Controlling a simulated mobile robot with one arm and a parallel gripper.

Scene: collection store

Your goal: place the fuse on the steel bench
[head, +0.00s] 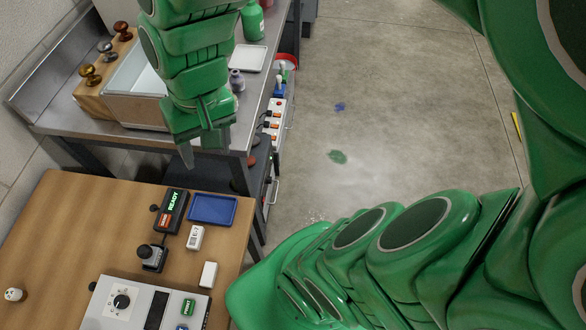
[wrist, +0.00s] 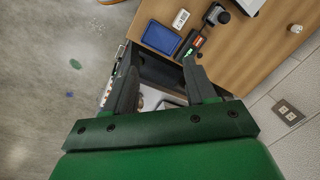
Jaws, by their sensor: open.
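The steel bench (head: 60,112) stands at the upper left in the head view, beyond a wooden table. I cannot tell for sure which thing is the fuse. A small white block with dark markings (head: 195,237) lies on the wooden table beside a blue tray; it also shows in the wrist view (wrist: 180,19). A small round white piece with a dark spot (head: 14,294) sits at that table's left; it shows in the wrist view too (wrist: 296,28). My gripper (head: 203,149) points down near the bench's front edge, open, with nothing visible between its fingers (wrist: 160,58).
The wooden table (head: 90,222) also holds a blue tray (head: 212,208), a READY display (head: 171,210), a joystick (head: 151,256), a plain white block (head: 208,274) and a control box (head: 125,303). The bench bears a white bin (head: 135,95), stamps, bottles and a white tray (head: 248,58).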

